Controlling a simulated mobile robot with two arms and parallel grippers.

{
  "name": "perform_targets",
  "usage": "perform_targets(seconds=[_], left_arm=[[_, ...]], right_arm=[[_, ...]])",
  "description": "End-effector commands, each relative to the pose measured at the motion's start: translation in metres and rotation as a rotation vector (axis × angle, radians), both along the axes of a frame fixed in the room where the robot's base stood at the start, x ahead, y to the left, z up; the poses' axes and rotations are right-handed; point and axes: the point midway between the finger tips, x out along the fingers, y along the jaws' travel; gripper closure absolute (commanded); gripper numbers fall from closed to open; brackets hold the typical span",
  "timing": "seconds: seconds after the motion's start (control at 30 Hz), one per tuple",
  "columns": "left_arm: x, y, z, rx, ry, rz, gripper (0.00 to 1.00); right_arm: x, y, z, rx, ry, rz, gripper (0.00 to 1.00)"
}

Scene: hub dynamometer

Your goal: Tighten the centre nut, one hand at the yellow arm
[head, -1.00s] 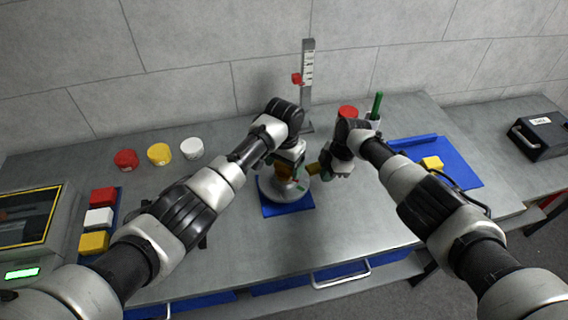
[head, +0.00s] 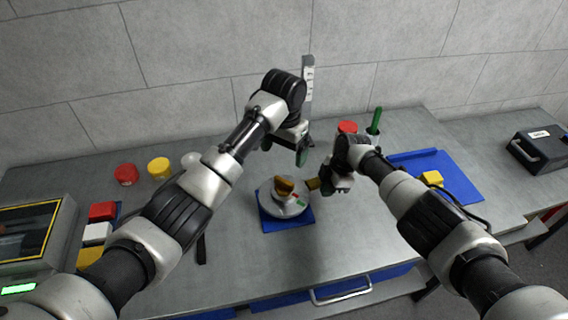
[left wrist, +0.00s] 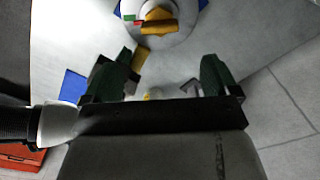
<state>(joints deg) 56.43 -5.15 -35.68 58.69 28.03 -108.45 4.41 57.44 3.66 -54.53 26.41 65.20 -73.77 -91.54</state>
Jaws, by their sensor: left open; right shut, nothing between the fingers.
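The round grey hub (head: 290,209) sits on a blue mat (head: 270,223), with a yellow-orange centre nut (head: 284,186) on top. The hub and nut also show at the top of the left wrist view, where the nut (left wrist: 158,25) is in clear sight. Red and green marks show on the hub. A short yellow arm (head: 313,184) sticks out on the hub's right side. My left gripper (head: 302,156) is open and empty, raised above and behind the hub, clear of the nut. My right gripper (head: 335,188) is shut and empty beside the yellow arm's outer end; whether they touch I cannot tell.
An upright scale post (head: 308,90) stands behind the hub. A red-topped item (head: 347,127) and a green-handled tool (head: 376,120) stand behind my right gripper. Red (head: 126,174) and yellow (head: 159,168) round pots are at left. The bench front is clear.

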Motion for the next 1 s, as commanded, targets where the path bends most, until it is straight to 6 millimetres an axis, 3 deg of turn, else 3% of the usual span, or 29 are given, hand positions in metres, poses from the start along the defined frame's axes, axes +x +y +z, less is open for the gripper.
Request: perform_targets(seconds=[0.13,0.5,1.0], left_arm=[[0.000,0.000,0.011,0.000,0.000,-0.001,0.11],[0.000,0.000,0.014,0.000,0.000,-0.001,0.11],[0.000,0.000,0.055,0.000,0.000,-0.001,0.11]], right_arm=[[0.000,0.000,0.000,0.000,0.000,0.000,1.00],[0.000,0.000,0.001,0.000,0.000,0.000,1.00],[-0.005,-0.003,0.039,0.000,0.000,0.000,1.00]])
